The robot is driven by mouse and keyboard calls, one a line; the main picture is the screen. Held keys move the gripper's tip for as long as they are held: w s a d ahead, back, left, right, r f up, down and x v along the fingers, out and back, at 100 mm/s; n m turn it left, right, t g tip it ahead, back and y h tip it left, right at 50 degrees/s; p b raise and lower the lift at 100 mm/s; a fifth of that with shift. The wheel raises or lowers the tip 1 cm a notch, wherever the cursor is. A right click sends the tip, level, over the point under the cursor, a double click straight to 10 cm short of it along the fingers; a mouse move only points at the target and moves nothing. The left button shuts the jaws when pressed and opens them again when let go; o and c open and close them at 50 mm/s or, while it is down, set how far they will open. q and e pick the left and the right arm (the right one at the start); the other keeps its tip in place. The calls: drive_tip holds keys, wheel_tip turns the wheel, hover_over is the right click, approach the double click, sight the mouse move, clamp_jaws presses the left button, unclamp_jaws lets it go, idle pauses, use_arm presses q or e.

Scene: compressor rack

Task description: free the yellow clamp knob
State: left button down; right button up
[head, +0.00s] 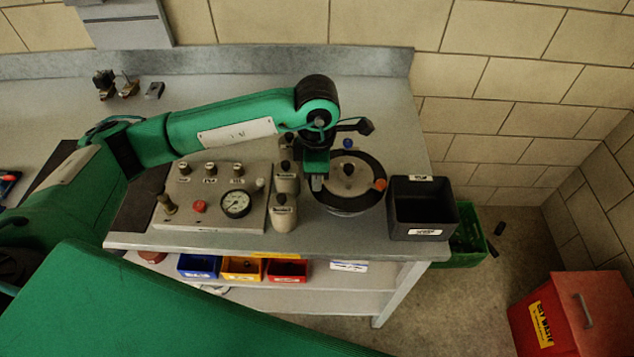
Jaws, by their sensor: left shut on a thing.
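The round pot (347,212) stands near the right end of the bench, with a dark ring and a pale lid (348,180) with a black centre knob. An orange knob (380,184) is at its right rim and a blue knob (347,143) at its far rim. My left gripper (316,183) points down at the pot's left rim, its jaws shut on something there. The yellow clamp knob is hidden by the jaws; its place on the rim fits where they hold. My right gripper is not in view.
A black bin (420,208) is close on the right. Small fittings (128,87) lie at the back left. The bench behind the pot is mostly clear.

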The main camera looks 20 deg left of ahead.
use_arm(q)
drive_tip(key=shift+f+n+b, duration=0.1)
drive_tip(key=shift+n+b, duration=0.55)
drive_tip(key=shift+n, duration=0.35)
drive_tip(key=shift+n+b, duration=0.8)
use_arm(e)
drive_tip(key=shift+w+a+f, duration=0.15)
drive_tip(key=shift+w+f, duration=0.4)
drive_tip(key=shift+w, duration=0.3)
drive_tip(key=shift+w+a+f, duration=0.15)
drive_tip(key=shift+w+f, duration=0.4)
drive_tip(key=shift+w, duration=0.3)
use_arm(q)
drive_tip(key=shift+r, duration=0.2)
drive_tip(key=c, duration=1.3)
unclamp_jaws()
drive_tip(key=shift+o, duration=0.2)
